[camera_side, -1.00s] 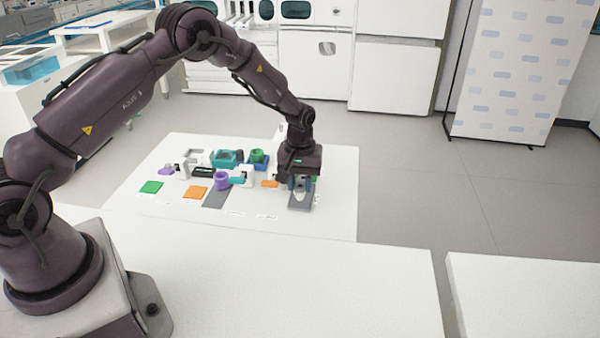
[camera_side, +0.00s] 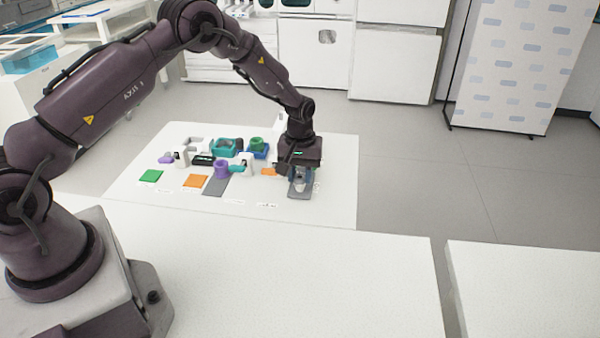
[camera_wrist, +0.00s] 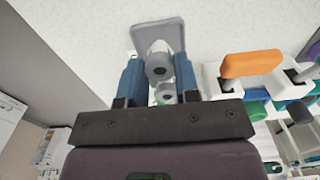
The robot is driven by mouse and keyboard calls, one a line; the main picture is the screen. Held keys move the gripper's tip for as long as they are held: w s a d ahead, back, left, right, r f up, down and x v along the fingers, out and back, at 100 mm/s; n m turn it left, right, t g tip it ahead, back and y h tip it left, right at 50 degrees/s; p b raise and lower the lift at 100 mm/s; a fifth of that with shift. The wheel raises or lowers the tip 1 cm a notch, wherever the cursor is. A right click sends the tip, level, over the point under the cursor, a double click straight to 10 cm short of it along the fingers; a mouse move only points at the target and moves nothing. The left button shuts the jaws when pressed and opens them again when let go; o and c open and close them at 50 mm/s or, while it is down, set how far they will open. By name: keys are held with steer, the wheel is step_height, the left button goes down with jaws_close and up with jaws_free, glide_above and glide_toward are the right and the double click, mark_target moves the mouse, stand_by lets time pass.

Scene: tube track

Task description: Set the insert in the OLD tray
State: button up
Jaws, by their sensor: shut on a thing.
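My gripper (camera_side: 300,178) is low over the right part of the white mat. In the wrist view its two blue fingers (camera_wrist: 157,62) stand either side of a pale grey piece with a round, dark-centred end (camera_wrist: 158,68). This piece, which I take for the insert, is held between them. Its lower end is hidden. A grey flat plate with a rim (camera_wrist: 142,35) lies beyond and under the fingers; it also shows in the side view (camera_side: 299,193). I cannot tell whether the piece touches it. Labels are too small to read, so I cannot tell which tray is OLD.
Left of my gripper stand a white block with a teal part (camera_side: 245,162), a purple cup (camera_side: 221,169), a green ring (camera_side: 257,144) and a teal holder (camera_side: 224,147). Green (camera_side: 151,176), orange (camera_side: 195,181) and grey (camera_side: 215,187) flat pieces lie further left.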

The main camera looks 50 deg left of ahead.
steer(key=shift+f, duration=0.15)
steer(key=o, duration=0.8)
step_height(320, 180, up, 13)
stand_by(0.6)
